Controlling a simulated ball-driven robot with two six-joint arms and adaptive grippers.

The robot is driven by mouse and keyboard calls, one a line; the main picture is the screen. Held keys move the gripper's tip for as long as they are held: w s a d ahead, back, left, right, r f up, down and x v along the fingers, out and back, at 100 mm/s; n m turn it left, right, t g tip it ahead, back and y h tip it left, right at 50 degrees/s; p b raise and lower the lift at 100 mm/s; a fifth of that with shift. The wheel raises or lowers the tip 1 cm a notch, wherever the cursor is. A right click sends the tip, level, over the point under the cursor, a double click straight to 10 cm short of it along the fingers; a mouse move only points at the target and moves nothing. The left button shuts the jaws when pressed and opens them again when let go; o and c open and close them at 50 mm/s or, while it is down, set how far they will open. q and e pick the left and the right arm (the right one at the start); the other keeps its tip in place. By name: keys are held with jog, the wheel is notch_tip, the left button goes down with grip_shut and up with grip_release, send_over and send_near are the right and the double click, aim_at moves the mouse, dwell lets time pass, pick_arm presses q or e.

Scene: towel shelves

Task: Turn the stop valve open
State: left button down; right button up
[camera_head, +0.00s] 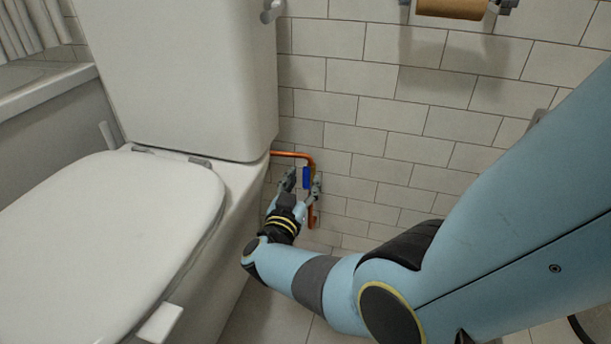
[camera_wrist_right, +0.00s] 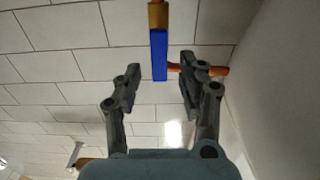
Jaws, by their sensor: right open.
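The stop valve's blue handle (camera_head: 307,178) is on a copper pipe (camera_head: 292,154) by the tiled wall, beside the toilet. In the right wrist view the handle (camera_wrist_right: 158,55) is a straight blue bar below a brass-coloured fitting (camera_wrist_right: 158,16). My right gripper (camera_head: 302,183) is open at the valve. In the wrist view its fingers (camera_wrist_right: 160,76) appear one on each side of the handle's lower end, with gaps showing. The depth between fingertips and handle is hard to judge. My left gripper is in neither view.
The toilet's tank (camera_head: 190,75) and closed lid (camera_head: 110,225) stand close on the left of my right arm. A toilet paper roll (camera_head: 452,8) hangs on the wall above. The tiled wall lies close behind the valve. Some floor (camera_head: 265,315) is clear beside the toilet.

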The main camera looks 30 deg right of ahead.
jog(key=v, duration=0.4)
jog(key=shift+s+a, duration=0.15)
jog(key=shift+a, duration=0.05)
